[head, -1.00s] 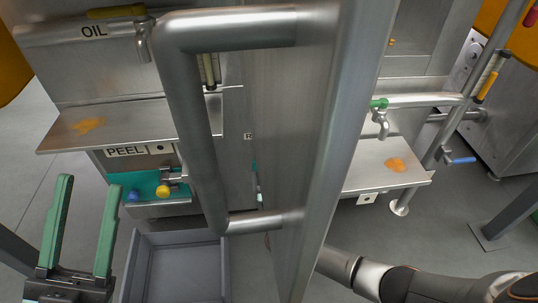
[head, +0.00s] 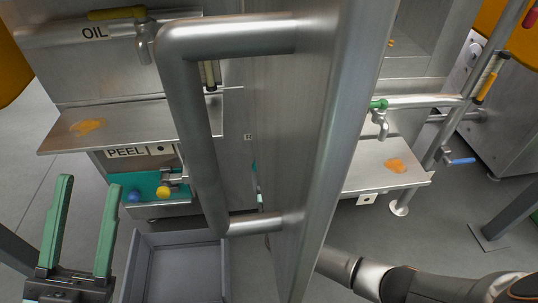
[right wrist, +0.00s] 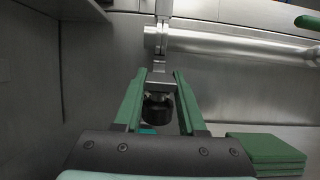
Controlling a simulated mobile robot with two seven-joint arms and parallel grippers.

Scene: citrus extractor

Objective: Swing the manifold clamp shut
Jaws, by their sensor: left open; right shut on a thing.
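In the right wrist view, my right gripper (right wrist: 159,104) has its green fingers on either side of a metal clamp fitting (right wrist: 160,84) with a dark round end, which I take to be the manifold clamp, and is shut on it. The fitting hangs below a horizontal steel pipe (right wrist: 240,45). In the head view, my right arm passes behind a large steel panel, which hides that gripper and the clamp. My left gripper (head: 84,235) is open and empty at the lower left, its green fingers pointing up.
A steel panel (head: 275,130) with a thick tubular handle (head: 190,110) fills the middle of the head view. A green stack (right wrist: 268,150) lies right of my right gripper.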

